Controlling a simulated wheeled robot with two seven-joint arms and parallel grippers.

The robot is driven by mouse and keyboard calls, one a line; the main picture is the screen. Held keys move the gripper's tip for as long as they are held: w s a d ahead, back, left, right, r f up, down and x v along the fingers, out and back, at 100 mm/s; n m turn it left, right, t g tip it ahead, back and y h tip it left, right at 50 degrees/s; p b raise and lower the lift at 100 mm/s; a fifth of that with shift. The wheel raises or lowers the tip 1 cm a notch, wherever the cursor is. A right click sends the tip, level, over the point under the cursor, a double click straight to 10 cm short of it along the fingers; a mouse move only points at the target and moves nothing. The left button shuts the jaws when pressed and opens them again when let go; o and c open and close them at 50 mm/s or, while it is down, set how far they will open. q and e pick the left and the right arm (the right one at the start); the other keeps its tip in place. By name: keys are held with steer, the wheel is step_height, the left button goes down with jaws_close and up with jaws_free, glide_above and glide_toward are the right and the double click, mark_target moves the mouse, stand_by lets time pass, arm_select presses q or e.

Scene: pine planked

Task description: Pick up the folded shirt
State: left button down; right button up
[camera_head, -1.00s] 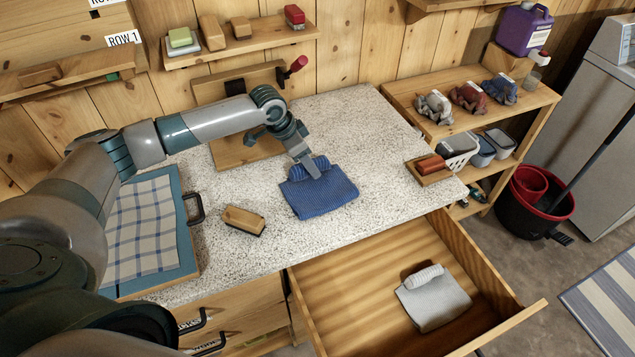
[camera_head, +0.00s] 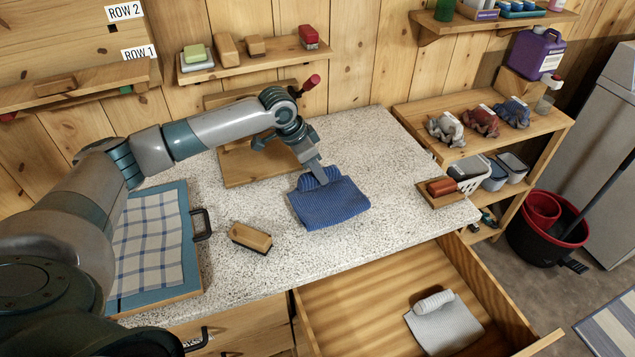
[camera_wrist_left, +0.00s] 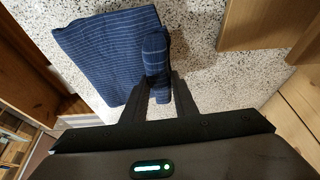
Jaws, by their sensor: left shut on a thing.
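The folded shirt (camera_head: 332,205) is blue with fine stripes and lies on the speckled counter, with a rolled part at its back edge. My left gripper (camera_head: 318,177) reaches down to that rolled part from behind. In the left wrist view the folded shirt (camera_wrist_left: 105,50) spreads to the upper left, and the fingers of my left gripper (camera_wrist_left: 158,92) are shut on its roll. The flat part appears to rest on the counter. My right gripper is not in view.
A wooden brush (camera_head: 250,237) lies left of the shirt. A framed checked cloth (camera_head: 150,240) is at the left. An open drawer (camera_head: 380,300) below the front edge holds a grey folded cloth (camera_head: 440,325). A small tray (camera_head: 440,198) sits at the counter's right.

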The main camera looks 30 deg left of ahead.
arm_select(q)
steer(key=w+d+r+b, duration=0.1)
steer(key=d+r+b, duration=0.3)
steer(key=d+r, duration=0.3)
steer(key=d, duration=0.4)
steer(key=shift+d+r, duration=0.2)
steer(key=shift+d, duration=0.15)
steer(key=s+f+n+t+y+b, duration=0.1)
steer(key=s+n+y+b, duration=0.1)
steer(key=s+n, duration=0.5)
steer(key=s, duration=0.5)
steer(key=shift+s+f+n+y+b, duration=0.15)
steer(key=shift+f+n+y+b, duration=0.15)
steer(key=shift+y+b, duration=0.1)
steer(key=shift+d, duration=0.1)
